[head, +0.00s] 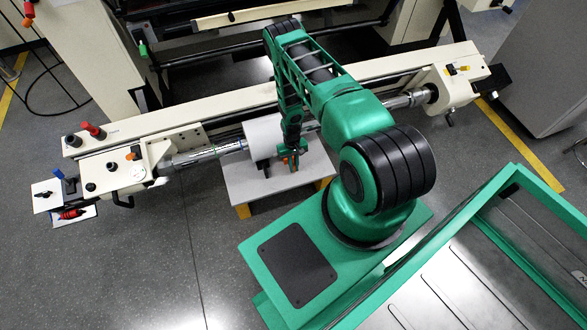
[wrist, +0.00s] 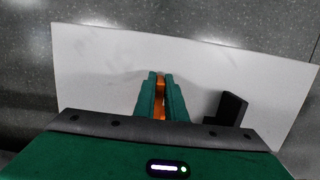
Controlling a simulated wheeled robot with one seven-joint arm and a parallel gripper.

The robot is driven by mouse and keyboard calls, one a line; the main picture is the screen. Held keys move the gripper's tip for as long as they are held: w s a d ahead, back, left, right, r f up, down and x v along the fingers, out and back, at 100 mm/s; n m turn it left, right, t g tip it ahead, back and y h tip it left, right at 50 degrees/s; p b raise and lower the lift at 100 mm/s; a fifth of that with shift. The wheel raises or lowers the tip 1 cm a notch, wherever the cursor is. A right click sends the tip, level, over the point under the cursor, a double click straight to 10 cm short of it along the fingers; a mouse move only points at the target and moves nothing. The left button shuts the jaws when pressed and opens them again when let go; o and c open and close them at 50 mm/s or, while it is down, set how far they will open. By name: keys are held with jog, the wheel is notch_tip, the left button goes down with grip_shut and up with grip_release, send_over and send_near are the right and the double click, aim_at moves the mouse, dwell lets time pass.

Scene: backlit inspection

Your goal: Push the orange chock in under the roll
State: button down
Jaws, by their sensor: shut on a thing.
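My gripper (head: 291,163) is low over a light-grey platform (head: 245,190), just in front of a white roll (head: 262,133). In the wrist view its two green fingers (wrist: 160,90) are closed on the orange chock (wrist: 160,84), which shows as a narrow strip between them. In the head view only a little orange shows at the fingertips. The arm hides part of the roll's right side. I cannot tell whether the chock touches the roll. The roll is not clearly seen in the wrist view.
A black angular block (wrist: 230,108) stands on the platform right of the fingers in the wrist view. A long cream machine beam (head: 215,105) with a metal shaft (head: 195,157) runs behind the platform. Bare platform lies around the fingers, with grey floor (head: 150,255) beyond.

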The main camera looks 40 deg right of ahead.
jog(key=shift+w+d, duration=0.25)
jog(key=shift+w, duration=0.55)
jog(key=c, duration=1.7)
grip_release()
jog(key=shift+c, duration=0.2)
jog(key=shift+w+r, duration=0.1)
jog(key=r, duration=0.3)
jog(key=w+r, duration=0.1)
jog(key=r, duration=0.6)
jog(key=shift+w+d+r, duration=0.15)
jog(key=shift+d+r, duration=0.05)
